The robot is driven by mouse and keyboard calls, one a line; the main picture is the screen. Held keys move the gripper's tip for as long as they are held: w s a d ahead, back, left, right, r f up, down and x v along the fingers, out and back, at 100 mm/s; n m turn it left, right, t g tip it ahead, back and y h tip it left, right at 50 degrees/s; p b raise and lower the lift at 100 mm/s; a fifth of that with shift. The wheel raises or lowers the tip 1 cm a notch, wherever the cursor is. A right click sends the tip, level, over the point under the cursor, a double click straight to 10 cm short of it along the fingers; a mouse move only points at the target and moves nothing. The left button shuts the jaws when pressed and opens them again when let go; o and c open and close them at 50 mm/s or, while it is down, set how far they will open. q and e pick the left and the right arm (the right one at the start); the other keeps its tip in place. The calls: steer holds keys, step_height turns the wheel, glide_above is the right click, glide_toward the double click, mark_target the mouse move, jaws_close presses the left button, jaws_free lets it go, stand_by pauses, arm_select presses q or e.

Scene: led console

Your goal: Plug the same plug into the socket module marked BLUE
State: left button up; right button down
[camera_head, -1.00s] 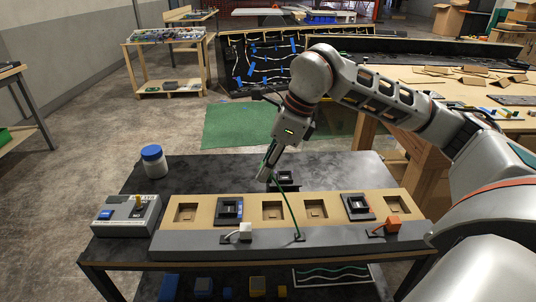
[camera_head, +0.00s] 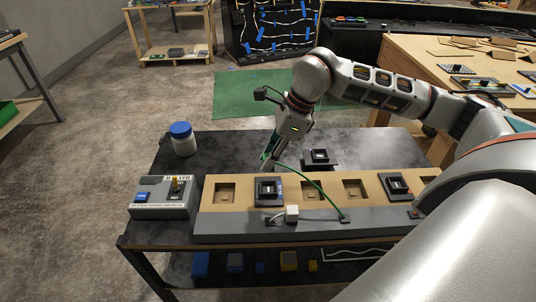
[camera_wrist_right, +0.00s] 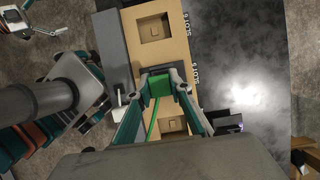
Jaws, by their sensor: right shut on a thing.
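My right gripper (camera_head: 269,162) is at the back edge of the board, behind the left socket module. In the right wrist view it (camera_wrist_right: 160,82) is shut on the green plug (camera_wrist_right: 160,85). The plug's green cable (camera_head: 318,187) arcs to the front ledge. The left socket module (camera_head: 269,190) sits in the board's second pocket from the left. A second socket module (camera_head: 397,186) sits farther right. A third socket module (camera_head: 319,156) stands on the table behind the board. I cannot read the modules' marks. My left gripper is not seen.
A white plug (camera_head: 292,213) rests on the grey ledge (camera_head: 250,228). A switch box (camera_head: 160,200) stands left of the board (camera_head: 250,209). A blue-lidded jar (camera_head: 183,140) stands at the table's back left. My right arm covers the board's right end.

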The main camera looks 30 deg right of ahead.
steer(key=b, duration=0.4)
glide_above(264, 190)
steer(key=d, duration=0.1)
steer(key=shift+s+d+f, duration=0.1)
steer(key=shift+s+f, duration=0.05)
steer(key=shift+f, duration=1.2)
steer(key=shift+s+d+f, duration=0.1)
steer(key=shift+f, duration=2)
steer(key=shift+f+b, duration=0.3)
steer(key=shift+f, duration=0.4)
steer(key=shift+f, duration=0.2)
steer(key=c, duration=1.1)
jaws_free()
steer(key=shift+f, duration=0.1)
steer(key=shift+o, duration=0.2)
